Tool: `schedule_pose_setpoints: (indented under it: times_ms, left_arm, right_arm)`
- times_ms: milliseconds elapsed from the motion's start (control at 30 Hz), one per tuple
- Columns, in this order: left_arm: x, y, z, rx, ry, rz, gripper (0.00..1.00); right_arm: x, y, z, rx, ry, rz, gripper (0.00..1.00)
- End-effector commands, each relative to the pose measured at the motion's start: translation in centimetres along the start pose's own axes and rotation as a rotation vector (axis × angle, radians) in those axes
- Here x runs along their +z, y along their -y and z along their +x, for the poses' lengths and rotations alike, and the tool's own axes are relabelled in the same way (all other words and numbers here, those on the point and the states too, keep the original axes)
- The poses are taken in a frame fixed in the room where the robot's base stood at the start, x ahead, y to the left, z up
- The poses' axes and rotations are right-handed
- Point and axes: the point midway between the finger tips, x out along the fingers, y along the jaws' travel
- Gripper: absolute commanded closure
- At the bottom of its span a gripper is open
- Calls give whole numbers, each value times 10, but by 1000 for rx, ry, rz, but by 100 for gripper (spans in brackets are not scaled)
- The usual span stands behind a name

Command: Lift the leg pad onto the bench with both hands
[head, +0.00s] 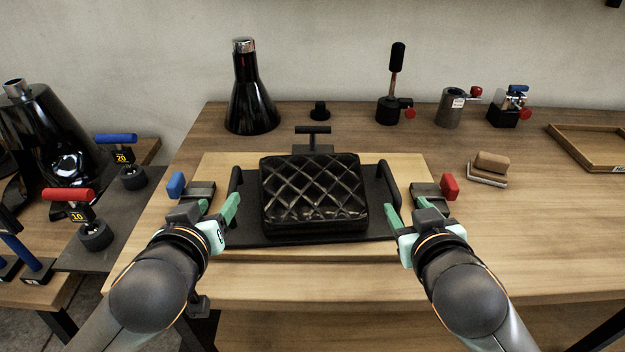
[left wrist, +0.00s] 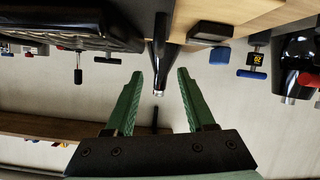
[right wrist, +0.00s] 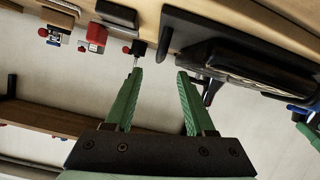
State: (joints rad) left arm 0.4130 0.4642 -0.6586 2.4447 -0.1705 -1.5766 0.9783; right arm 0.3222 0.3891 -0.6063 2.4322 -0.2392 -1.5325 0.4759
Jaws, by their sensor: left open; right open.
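The leg pad (head: 314,190) is a black quilted cushion on a flat black plate (head: 377,205) with a raised black handle at each side. It lies flat on a pale wooden board on the bench. My left gripper (head: 220,205) is open near the left handle (head: 235,183), with its fingers apart. My right gripper (head: 407,208) is open near the right handle (head: 386,181). Both grippers look empty. The quilted pad also shows at the top of the left wrist view (left wrist: 55,22). I cannot tell whether any fingertip touches a handle.
A blue-handled clamp (head: 177,186) and a red-handled clamp (head: 449,187) flank the plate. A black T-handle (head: 313,131) stands behind the pad. A dark flask (head: 249,97) stands at the back left. Brushes (head: 489,166) and a wooden tray (head: 590,150) lie right. The bench's front right is clear.

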Motion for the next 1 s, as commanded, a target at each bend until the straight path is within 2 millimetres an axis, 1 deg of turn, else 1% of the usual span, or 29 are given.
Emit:
schedule_pose_setpoints:
  times_ms: [267, 367, 433, 567, 800, 1000]
  left_arm:
    - [0, 0, 0, 0, 0, 1, 45]
    - [0, 0, 4, -1, 0, 2, 45]
    - [0, 0, 10, -2, 0, 3, 45]
    - [0, 1, 29, -4, 0, 3, 45]
    - [0, 1, 75, -3, 0, 3, 45]
    - [0, 0, 106, -2, 1, 2, 45]
  right_arm:
    - [0, 0, 0, 0, 0, -1, 45]
    - [0, 0, 4, 1, 1, -2, 45]
    - [0, 0, 10, 2, 2, -2, 45]
    - [0, -1, 29, 4, 1, -3, 45]
    - [0, -1, 75, 3, 2, -3, 45]
    - [0, -1, 106, 2, 2, -1, 45]
